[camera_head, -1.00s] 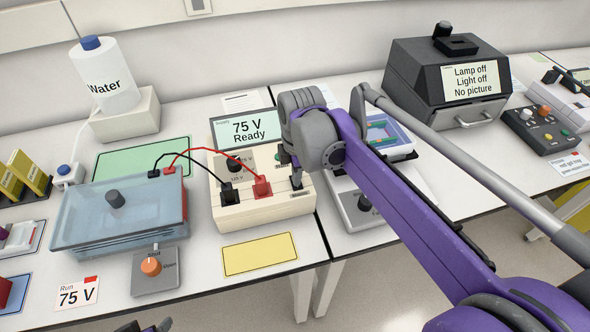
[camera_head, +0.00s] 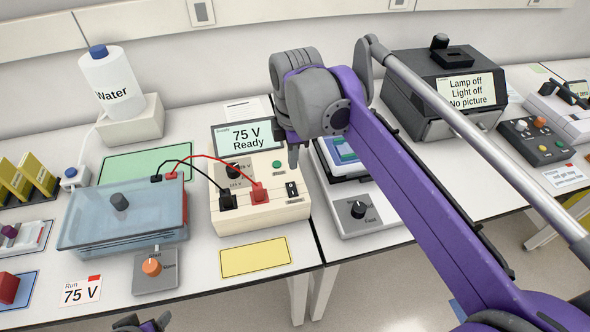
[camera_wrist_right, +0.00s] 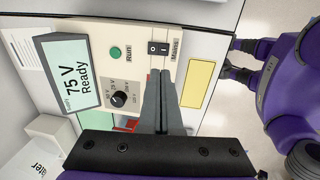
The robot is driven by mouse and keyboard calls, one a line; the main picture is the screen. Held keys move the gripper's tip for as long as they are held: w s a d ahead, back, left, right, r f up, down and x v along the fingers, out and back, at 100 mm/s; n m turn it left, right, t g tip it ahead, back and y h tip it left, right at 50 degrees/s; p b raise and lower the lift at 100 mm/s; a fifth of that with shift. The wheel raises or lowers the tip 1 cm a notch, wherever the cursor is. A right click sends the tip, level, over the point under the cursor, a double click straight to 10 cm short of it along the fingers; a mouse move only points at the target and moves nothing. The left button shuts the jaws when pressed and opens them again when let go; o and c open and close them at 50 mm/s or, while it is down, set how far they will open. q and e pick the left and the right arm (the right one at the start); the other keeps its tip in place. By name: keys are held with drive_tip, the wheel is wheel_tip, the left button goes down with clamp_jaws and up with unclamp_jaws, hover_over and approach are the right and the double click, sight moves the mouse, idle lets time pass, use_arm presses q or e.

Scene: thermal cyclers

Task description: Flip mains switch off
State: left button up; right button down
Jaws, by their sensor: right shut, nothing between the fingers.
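The mains switch (camera_head: 291,190) is a black rocker on the front right of the cream power supply (camera_head: 240,218); it also shows in the right wrist view (camera_wrist_right: 158,48), beside the label "Mains". I cannot tell which way it is set. The supply's display (camera_head: 243,135) reads "75 V Ready". My right gripper (camera_head: 293,156) is shut and empty, above and behind the switch in the head view. In the right wrist view its closed fingertips (camera_wrist_right: 161,74) appear just below the switch, apparently apart from it. My left gripper (camera_head: 145,326) is at the bottom edge, partly cut off, its fingers apart.
Black and red leads (camera_head: 208,158) run from the supply to a clear blue gel tank (camera_head: 120,220). A green Run button (camera_wrist_right: 115,52) and a dial (camera_wrist_right: 118,99) are near the switch. A yellow mat (camera_head: 255,257) lies in front. A grey dial unit (camera_head: 370,219) stands right.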

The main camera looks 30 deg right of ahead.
sight(290, 185)
use_arm(q)
drive_tip(key=shift+d+r, duration=0.1)
use_arm(e)
drive_tip(key=shift+s+r, duration=0.15)
drive_tip(key=shift+r, duration=0.65)
drive_tip(key=shift+s+r, duration=0.1)
drive_tip(key=shift+r, duration=0.65)
drive_tip(key=shift+w, duration=0.1)
use_arm(q)
drive_tip(key=shift+s+f+b, duration=0.25)
drive_tip(key=shift+f+b, duration=0.15)
drive_tip(key=shift+f, duration=0.2)
drive_tip(key=shift+s+f+b, duration=0.2)
drive_tip(key=shift+f+b, duration=0.15)
drive_tip(key=shift+f, duration=0.2)
use_arm(e)
drive_tip(key=w+f, duration=0.1)
drive_tip(key=f, duration=0.3)
drive_tip(key=w+f, duration=0.1)
drive_tip(key=f, duration=0.4)
drive_tip(key=w+f, duration=0.1)
drive_tip(key=f, duration=0.3)
drive_tip(key=shift+d+f, duration=0.4)
